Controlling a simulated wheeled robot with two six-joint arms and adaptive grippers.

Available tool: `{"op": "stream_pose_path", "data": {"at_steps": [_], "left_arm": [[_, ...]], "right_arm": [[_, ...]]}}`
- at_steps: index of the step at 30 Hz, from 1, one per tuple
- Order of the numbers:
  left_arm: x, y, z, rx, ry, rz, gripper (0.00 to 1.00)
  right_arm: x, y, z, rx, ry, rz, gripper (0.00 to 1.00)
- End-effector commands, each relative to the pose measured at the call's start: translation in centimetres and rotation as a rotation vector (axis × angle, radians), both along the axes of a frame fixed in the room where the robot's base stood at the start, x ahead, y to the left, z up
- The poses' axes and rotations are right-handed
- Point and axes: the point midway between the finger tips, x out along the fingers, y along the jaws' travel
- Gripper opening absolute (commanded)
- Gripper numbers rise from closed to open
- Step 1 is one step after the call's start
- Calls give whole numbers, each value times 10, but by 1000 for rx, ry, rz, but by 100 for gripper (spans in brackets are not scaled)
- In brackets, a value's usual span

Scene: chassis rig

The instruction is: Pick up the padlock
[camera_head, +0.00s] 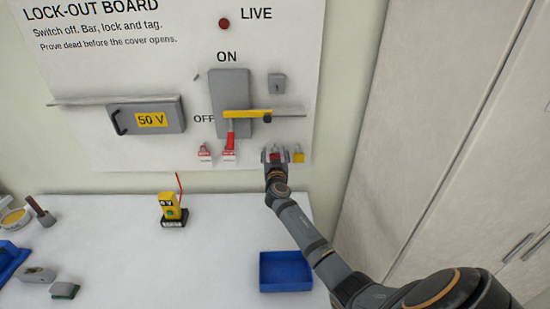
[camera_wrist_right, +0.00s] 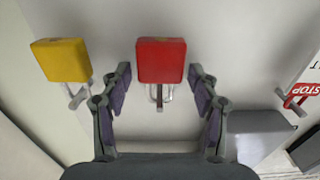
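A red padlock (camera_wrist_right: 161,61) hangs on a small peg on the board, its shackle partly visible. It shows small between my fingers in the head view (camera_head: 275,156). A yellow padlock (camera_wrist_right: 62,60) hangs beside it, outside my fingers, and also shows in the head view (camera_head: 298,157). My right gripper (camera_wrist_right: 160,85) is open, with one finger on each side of the red padlock and narrow gaps visible between them. In the head view the right gripper (camera_head: 275,154) reaches up to the board's lower edge. My left gripper is not in view.
The lock-out board (camera_head: 110,75) carries a grey switch box (camera_head: 229,90) with a yellow bar (camera_head: 240,114), a 50 V box (camera_head: 146,117) and red-and-white tags (camera_head: 229,156). Below, the table (camera_head: 120,270) holds a yellow tester (camera_head: 170,206) and a blue tray (camera_head: 285,272).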

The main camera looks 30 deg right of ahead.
Motion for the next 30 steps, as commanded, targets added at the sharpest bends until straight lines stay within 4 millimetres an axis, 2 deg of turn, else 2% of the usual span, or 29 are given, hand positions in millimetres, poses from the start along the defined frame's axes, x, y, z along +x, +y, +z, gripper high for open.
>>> {"op": "stream_pose_path", "data": {"at_steps": [1, 11, 19, 24, 30], "left_arm": [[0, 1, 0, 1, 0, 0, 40], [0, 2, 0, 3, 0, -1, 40], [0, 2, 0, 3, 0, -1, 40], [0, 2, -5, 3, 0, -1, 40], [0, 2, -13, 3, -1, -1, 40]], "right_arm": [[0, 0, 0, 0, 0, 0, 50], [0, 0, 0, 1, 1, 0, 5], [0, 0, 1, 0, -1, 0, 4], [0, 0, 15, 1, -4, 0, 4], [-33, 20, 11, 1, -1, 1, 4]]}}
